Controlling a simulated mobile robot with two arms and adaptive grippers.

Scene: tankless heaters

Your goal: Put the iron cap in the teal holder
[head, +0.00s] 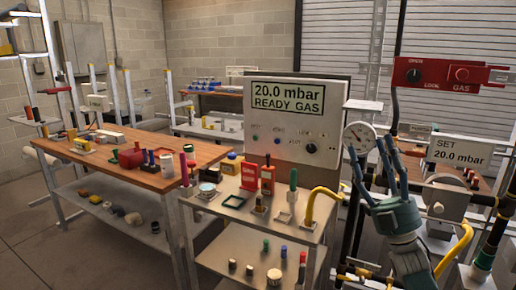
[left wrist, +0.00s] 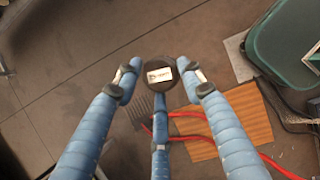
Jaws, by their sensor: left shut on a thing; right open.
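My left gripper (left wrist: 160,82) shows in the left wrist view, its blue fingers closed around a dark round cap (left wrist: 160,85) with a white label on top. This looks like the iron cap. The left gripper and cap do not show in the head view. On the front table in the head view, a small green-teal square frame (head: 234,201) looks empty. Another small holder (head: 207,195) left of it carries a round pale piece. I cannot tell for sure which is the teal holder. My right gripper (head: 372,165) is open and empty, fingers up, right of the table.
A gas panel (head: 285,118) stands behind. In the left wrist view, a green case (left wrist: 285,45), red cable and orange mat (left wrist: 240,117) lie below.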

